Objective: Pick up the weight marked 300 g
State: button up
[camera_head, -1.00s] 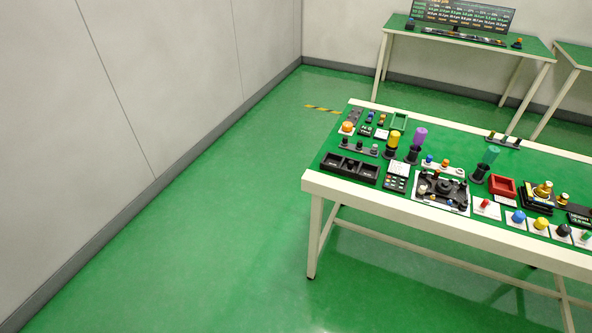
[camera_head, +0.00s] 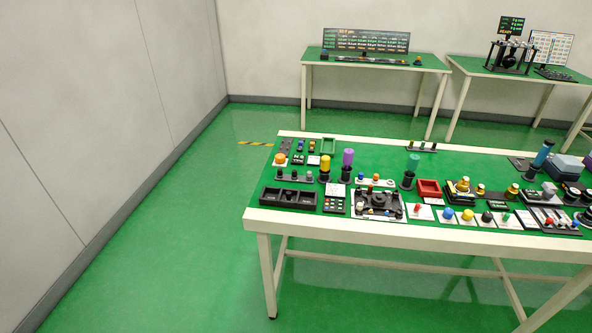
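No label reading 300 g can be made out at this distance. Small brass-coloured pieces that look like weights stand on the right half of the green-topped table (camera_head: 380,150): one on a black device (camera_head: 463,187), one beside it (camera_head: 481,190), and one farther right (camera_head: 513,190). Which of them, if any, is the 300 g weight I cannot tell. My gripper is not in view.
Two other tables stand along the back wall, one with a display board (camera_head: 366,41). The green floor left of the table is clear.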

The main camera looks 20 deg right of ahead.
aim_at(464, 185)
jog(key=z, duration=1.35)
jog(key=k+l+u, duration=0.1)
jog(key=l, duration=0.3)
jog(key=k+l+u, duration=0.1)
jog(key=l, duration=0.25)
jog(key=k, duration=0.05)
